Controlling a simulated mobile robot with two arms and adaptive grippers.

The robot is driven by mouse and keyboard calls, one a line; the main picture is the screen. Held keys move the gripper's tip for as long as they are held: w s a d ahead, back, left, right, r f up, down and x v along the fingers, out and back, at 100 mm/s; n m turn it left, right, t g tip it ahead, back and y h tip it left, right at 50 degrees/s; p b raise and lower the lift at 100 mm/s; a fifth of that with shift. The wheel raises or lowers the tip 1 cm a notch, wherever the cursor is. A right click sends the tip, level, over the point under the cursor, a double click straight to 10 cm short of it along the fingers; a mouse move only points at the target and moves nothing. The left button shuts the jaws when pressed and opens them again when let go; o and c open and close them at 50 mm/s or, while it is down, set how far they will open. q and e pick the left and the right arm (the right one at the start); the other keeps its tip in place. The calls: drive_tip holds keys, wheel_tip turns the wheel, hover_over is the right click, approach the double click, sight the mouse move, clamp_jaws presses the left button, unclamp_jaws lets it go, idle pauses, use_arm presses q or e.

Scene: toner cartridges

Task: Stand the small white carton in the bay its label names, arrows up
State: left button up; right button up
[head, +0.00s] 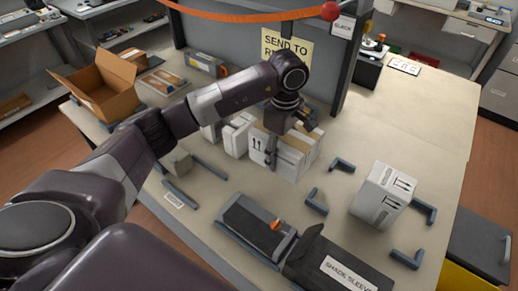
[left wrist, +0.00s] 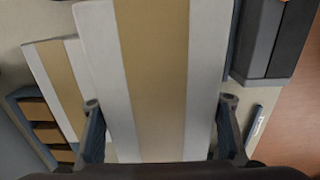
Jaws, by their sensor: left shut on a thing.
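My left gripper (head: 285,145) is shut on a white carton (head: 290,162) near the middle of the table. The carton is upright, and the dark arrows on its side point up. In the left wrist view the carton (left wrist: 155,75), with a tan tape band along its top, sits between the two fingers (left wrist: 160,105). Another white carton (head: 384,195) with arrows stands at the right among dark corner brackets (head: 407,258). More white cartons (head: 235,135) stand just left of the held one, partly behind my arm. My right gripper is not in view.
Dark corner strips (head: 180,195) and a floor label (head: 173,201) mark a bay at the left, near a small grey block (head: 178,162). A dark toner case (head: 255,225) and a shade sleeve box (head: 340,270) lie in front. An open cardboard box (head: 100,90) stands back left.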

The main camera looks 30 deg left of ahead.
use_arm(q)
wheel_tip(320, 180, down, 3)
drive_tip(key=shift+r+p, duration=0.2)
drive_tip(key=shift+p, duration=0.1)
drive_tip(key=shift+f, duration=0.6)
wheel_tip(320, 180, down, 3)
drive_tip(key=shift+f+p, duration=0.1)
drive_tip(key=shift+p, duration=0.45)
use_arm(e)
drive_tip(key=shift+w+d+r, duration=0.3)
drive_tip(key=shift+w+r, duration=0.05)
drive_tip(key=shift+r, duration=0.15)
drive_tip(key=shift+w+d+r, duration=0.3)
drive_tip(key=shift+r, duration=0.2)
use_arm(q)
drive_tip(key=shift+f+b, duration=0.15)
drive_tip(key=shift+b, duration=0.15)
drive_tip(key=o, duration=1.4)
drive_tip(key=shift+o, duration=0.6)
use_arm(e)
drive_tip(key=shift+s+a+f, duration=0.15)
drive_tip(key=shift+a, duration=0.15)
